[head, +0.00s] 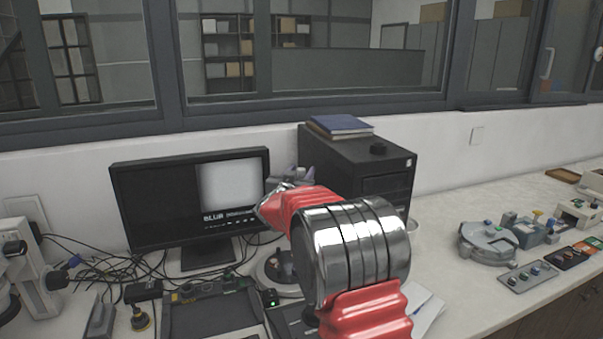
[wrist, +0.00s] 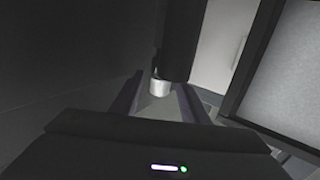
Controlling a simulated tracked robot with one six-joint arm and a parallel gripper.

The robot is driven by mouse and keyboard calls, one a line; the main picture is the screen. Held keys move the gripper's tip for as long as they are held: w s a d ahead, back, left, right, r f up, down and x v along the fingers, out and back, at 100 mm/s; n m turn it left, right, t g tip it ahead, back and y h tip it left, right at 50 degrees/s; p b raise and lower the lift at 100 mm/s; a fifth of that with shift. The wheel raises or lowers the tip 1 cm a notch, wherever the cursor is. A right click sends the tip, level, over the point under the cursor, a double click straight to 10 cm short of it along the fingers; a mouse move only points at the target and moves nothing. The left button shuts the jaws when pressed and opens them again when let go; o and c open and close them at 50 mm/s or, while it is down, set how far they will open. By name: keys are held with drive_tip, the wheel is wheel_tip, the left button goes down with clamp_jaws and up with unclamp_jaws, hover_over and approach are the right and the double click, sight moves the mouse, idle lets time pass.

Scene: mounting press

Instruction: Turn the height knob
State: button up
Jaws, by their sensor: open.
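My gripper (head: 290,178) is between the monitor and the black case in the head view, partly behind my red and chrome arm. In the wrist view its two jaws (wrist: 158,104) are apart, with no object clearly held between them. Just beyond them a dark upright cylinder (wrist: 178,40) shows, with a short silver piece (wrist: 160,87) at its lower end. I cannot tell whether this is the height knob or whether a jaw touches it. In the head view, a round base (head: 268,268) below the gripper is partly hidden by my arm.
The monitor (head: 190,200) stands close on the left; its screen (wrist: 285,70) fills the wrist view's right side. The black case (head: 395,165) stands right, with books (head: 341,125) on top. Cables (head: 110,265) and a control box (head: 205,310) crowd the left bench.

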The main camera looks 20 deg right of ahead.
drive_tip(key=shift+c, duration=0.6)
clamp_jaws()
drive_tip(key=shift+n+t+y, duration=0.8)
drive_tip(key=shift+n+y, duration=0.7)
drive_tip(key=shift+y, duration=0.7)
drive_tip(key=shift+n+t+y, duration=0.8)
drive_tip(key=shift+n+y, duration=0.7)
drive_tip(key=shift+y, duration=0.7)
drive_tip(key=shift+o, duration=0.6)
unclamp_jaws()
drive_tip(key=s+a, duration=0.1)
drive_tip(key=s, duration=1.2)
drive_tip(key=shift+s, duration=0.35)
drive_tip(key=shift+a, duration=0.1)
